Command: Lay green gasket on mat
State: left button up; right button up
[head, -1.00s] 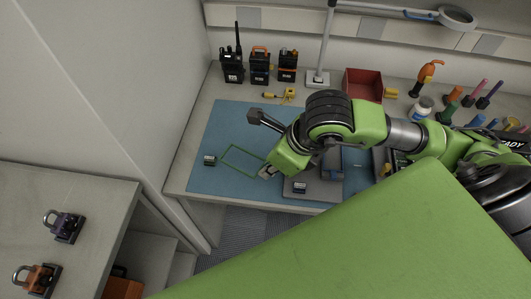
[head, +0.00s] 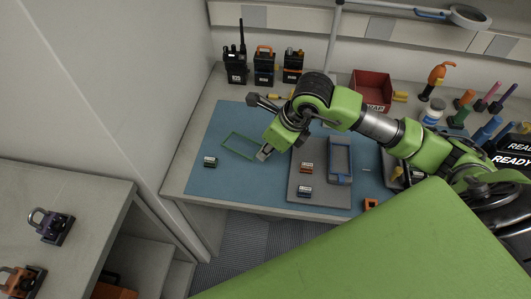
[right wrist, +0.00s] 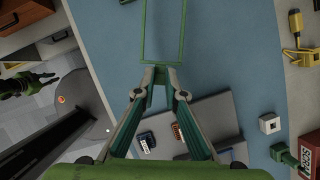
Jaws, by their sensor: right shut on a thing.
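The green gasket (head: 237,152) is a thin rectangular frame over the left part of the blue mat (head: 225,183). My right gripper (head: 263,153) is shut on the gasket's near right end. In the right wrist view the gasket (right wrist: 144,32) extends away from the closed fingertips (right wrist: 160,72), with blue mat showing through it. The gasket looks close to the mat surface; I cannot tell whether it touches. My left gripper is not in the head view.
A grey plate (head: 322,199) on the mat bears a blue frame (head: 340,178) and small labelled blocks. Another small block (head: 210,161) is left of the gasket. Radios (head: 265,66) and a red bin (head: 371,88) stand behind. The mat's front left is clear.

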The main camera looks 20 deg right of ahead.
aim_at(266, 166)
jog(key=shift+w+d+f, duration=0.15)
jog(key=shift+w+f, duration=0.3)
jog(key=shift+f, duration=0.15)
notch_tip(266, 166, down, 3)
jog(key=shift+r+p, duration=0.1)
jog(key=shift+p, duration=0.7)
jog(key=shift+w+f+b, duration=0.1)
jog(key=shift+f+b, duration=0.7)
jog(key=shift+f, duration=0.05)
jog(key=o, duration=0.7)
jog(key=shift+r, duration=0.1)
jog(key=shift+r+p, duration=0.6)
jog(key=shift+p, duration=0.15)
jog(key=shift+d+r, duration=0.1)
jog(key=shift+r, duration=0.25)
jog(key=b+v, duration=0.1)
jog(key=v, duration=1)
jog(key=shift+s+r+b, duration=0.1)
jog(key=shift+s+b, duration=0.15)
jog(key=shift+b, duration=0.15)
